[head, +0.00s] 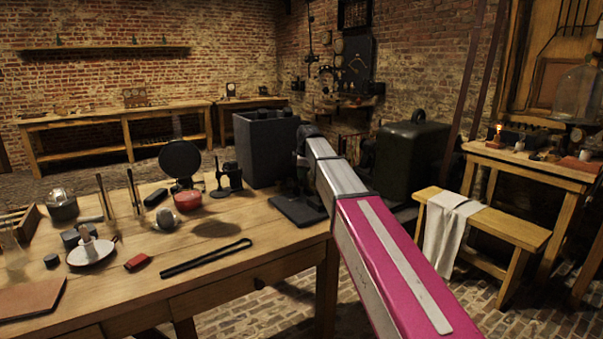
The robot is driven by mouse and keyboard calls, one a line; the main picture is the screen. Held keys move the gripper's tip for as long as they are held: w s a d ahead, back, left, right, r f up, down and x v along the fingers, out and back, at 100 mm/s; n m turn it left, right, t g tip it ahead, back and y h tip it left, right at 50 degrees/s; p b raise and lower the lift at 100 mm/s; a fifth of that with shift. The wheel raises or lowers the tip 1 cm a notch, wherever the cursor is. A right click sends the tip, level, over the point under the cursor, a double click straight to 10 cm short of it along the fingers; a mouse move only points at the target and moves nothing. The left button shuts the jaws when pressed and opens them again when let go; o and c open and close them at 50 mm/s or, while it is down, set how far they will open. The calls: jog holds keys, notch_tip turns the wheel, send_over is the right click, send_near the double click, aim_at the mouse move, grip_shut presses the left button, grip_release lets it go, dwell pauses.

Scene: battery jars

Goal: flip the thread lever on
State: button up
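My arm reaches in from the lower right, over the right end of the wooden table (230,250). My gripper (303,152) is at its far end, small, dark and partly hidden by the arm; its fingers cannot be made out. Close by it, a dark device with a flat black base (298,209) stands on the table's right end. Its upright part merges with my gripper, so I cannot tell whether they touch. I cannot make out a thread lever for certain.
A large dark box (262,148) stands behind the device. A round black disc (180,160), a red bowl (188,200), a white dish (91,251) and black tongs (205,259) are on the table. A bench (500,225) with a cloth stands right.

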jog(key=o, duration=0.4)
jog(key=v, duration=1)
jog(key=shift+s+d+r, duration=0.1)
jog(key=shift+s+r, duration=0.05)
jog(key=shift+r, duration=0.2)
